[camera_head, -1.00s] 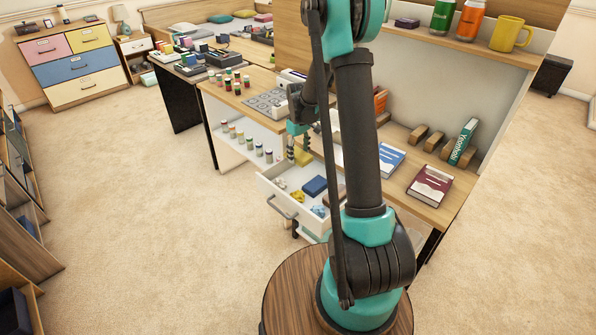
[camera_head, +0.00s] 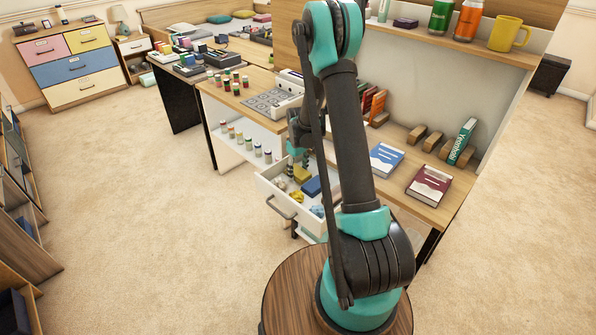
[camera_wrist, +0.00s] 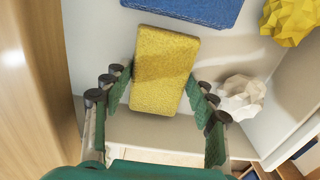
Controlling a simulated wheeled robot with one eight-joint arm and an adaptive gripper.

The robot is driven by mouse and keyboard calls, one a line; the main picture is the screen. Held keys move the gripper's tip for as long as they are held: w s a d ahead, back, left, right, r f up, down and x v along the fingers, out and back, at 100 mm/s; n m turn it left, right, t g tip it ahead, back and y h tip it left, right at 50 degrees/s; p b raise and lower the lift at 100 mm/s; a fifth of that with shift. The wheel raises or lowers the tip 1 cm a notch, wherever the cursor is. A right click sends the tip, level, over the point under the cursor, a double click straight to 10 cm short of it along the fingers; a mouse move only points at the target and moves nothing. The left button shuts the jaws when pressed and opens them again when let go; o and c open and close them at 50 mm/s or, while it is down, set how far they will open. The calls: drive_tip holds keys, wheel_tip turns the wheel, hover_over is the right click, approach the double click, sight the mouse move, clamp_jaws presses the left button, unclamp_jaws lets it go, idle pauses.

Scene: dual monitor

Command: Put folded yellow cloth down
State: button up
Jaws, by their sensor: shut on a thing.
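The folded yellow cloth (camera_wrist: 163,72) is a flat block between the fingers of my gripper (camera_wrist: 160,103) in the wrist view. My gripper is shut on it. In the head view the cloth (camera_head: 301,174) shows at the tip of my gripper, inside or just above the open white drawer (camera_head: 266,191). The cloth is slightly tilted in the wrist view, over the drawer's pale floor. I cannot tell whether it touches the floor.
The drawer also holds a folded blue cloth (camera_head: 312,186), a crumpled yellow piece (camera_wrist: 289,20) and a crumpled white piece (camera_wrist: 241,97). A wooden panel (camera_wrist: 30,90) runs close on the left in the wrist view. Books (camera_head: 429,184) lie on the desk at right.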

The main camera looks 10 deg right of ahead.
sight(298, 171)
drive_tip(key=shift+f, duration=0.1)
drive_tip(key=o, duration=0.9)
drive_tip(key=shift+o, duration=0.2)
wheel_tip(298, 171, up, 12)
drive_tip(key=s+d+r+m+t, duration=0.1)
drive_tip(key=s+r+m, duration=0.15)
drive_tip(key=s, duration=0.45)
drive_tip(key=s+d+r+m+t, duration=0.1)
drive_tip(key=s+r, duration=0.3)
drive_tip(key=s, duration=0.2)
drive_tip(key=s+d+f+m+t, duration=0.1)
drive_tip(key=s+d+m+t, duration=0.1)
drive_tip(key=s, duration=1.5)
drive_tip(key=shift+f+m, duration=0.4)
drive_tip(key=shift+m, duration=0.45)
drive_tip(key=shift+a, duration=0.1)
